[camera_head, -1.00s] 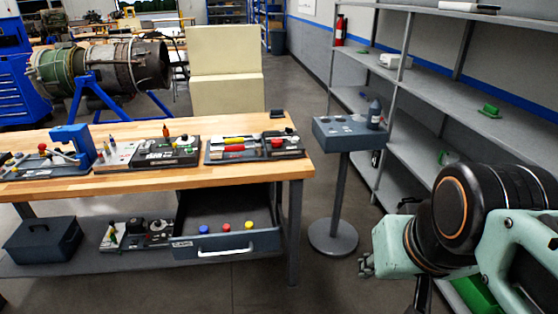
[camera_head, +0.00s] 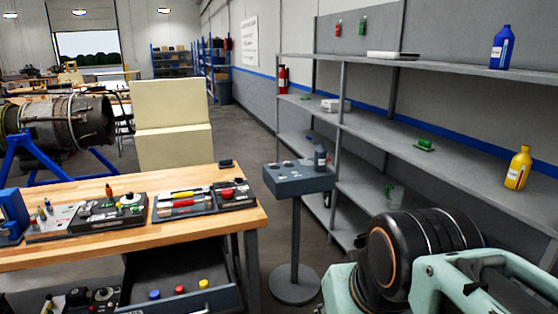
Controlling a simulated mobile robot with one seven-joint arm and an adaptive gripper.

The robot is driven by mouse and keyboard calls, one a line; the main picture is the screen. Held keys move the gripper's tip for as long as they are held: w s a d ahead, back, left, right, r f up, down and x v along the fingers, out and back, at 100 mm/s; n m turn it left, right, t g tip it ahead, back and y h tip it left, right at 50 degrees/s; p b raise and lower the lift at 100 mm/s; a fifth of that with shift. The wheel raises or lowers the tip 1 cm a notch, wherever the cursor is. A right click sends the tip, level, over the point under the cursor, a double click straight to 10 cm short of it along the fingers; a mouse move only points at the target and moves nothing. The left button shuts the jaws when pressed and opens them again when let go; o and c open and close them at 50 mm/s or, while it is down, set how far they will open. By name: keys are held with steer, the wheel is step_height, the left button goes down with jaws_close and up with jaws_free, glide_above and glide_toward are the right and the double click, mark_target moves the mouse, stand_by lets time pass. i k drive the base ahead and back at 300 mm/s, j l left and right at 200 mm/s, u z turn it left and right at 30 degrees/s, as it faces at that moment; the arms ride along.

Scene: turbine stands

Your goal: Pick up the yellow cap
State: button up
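The yellow cap (camera_head: 203,284) sits in an open grey drawer (camera_head: 228,299) under the wooden workbench. It stands at the right end of a short row, beside a red cap (camera_head: 179,290) and a blue cap (camera_head: 154,294). The caps are small and apart from each other. My arm shows at the lower right, to the right of the drawer and well apart from it. My gripper is out of view, so its fingers cannot be seen.
The workbench (camera_head: 248,217) holds tool trays above the drawer. A grey pedestal stand (camera_head: 293,240) is between the bench and my arm. Metal shelves (camera_head: 465,170) line the right, with a yellow bottle (camera_head: 518,168) and a blue bottle (camera_head: 502,47). Floor shows between bench and stand.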

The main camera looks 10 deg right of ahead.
mark_target(203, 284)
steer(key=u, duration=0.75)
steer(key=i+l+z, duration=0.1)
steer(key=i, duration=0.65)
